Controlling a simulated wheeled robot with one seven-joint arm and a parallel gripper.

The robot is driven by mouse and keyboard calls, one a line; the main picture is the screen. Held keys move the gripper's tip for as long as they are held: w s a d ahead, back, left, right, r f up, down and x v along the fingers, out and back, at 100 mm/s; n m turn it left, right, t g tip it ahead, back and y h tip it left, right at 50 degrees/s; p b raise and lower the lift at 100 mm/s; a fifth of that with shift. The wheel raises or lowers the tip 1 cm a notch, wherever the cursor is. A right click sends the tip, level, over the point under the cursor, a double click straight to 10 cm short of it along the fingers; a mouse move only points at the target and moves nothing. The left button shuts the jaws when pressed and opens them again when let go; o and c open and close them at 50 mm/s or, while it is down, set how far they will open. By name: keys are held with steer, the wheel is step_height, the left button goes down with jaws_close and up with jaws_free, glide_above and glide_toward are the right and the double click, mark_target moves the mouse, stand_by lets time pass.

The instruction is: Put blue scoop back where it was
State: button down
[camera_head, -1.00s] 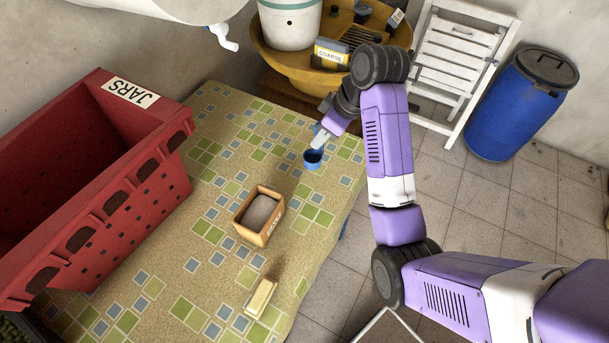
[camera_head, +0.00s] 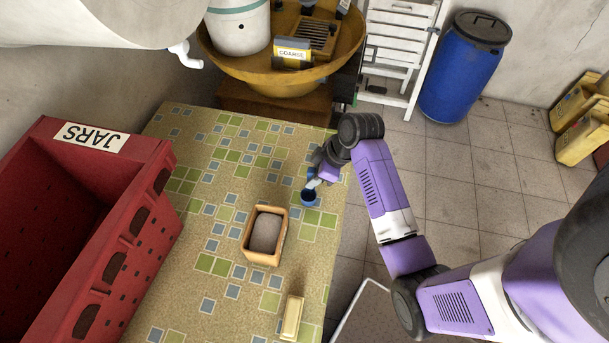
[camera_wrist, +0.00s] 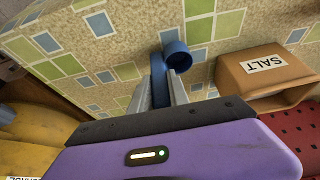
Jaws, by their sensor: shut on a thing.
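The blue scoop (camera_head: 308,199) is at the right side of the tiled table (camera_head: 205,265), beyond the salt box. My gripper (camera_head: 315,182) is shut on its handle. In the wrist view the scoop's round cup (camera_wrist: 179,54) shows past the fingertips (camera_wrist: 160,92), with the handle between the fingers. I cannot tell whether the scoop touches the tabletop. The wooden box (camera_head: 264,252) holds grey salt and stands apart from the scoop; its SALT label shows in the wrist view (camera_wrist: 264,63).
A red crate labelled JARS (camera_head: 150,215) fills the table's left side. A pale yellow block (camera_head: 292,317) lies near the front. A yellow basin (camera_head: 235,73) with a white bucket and a COARSE box stands behind.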

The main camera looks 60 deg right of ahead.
steer(key=shift+f, duration=0.6)
steer(key=c, duration=1.3)
jaws_free()
steer(key=shift+s, duration=0.1)
steer(key=shift+o, duration=0.2)
steer(key=shift+r, duration=0.15)
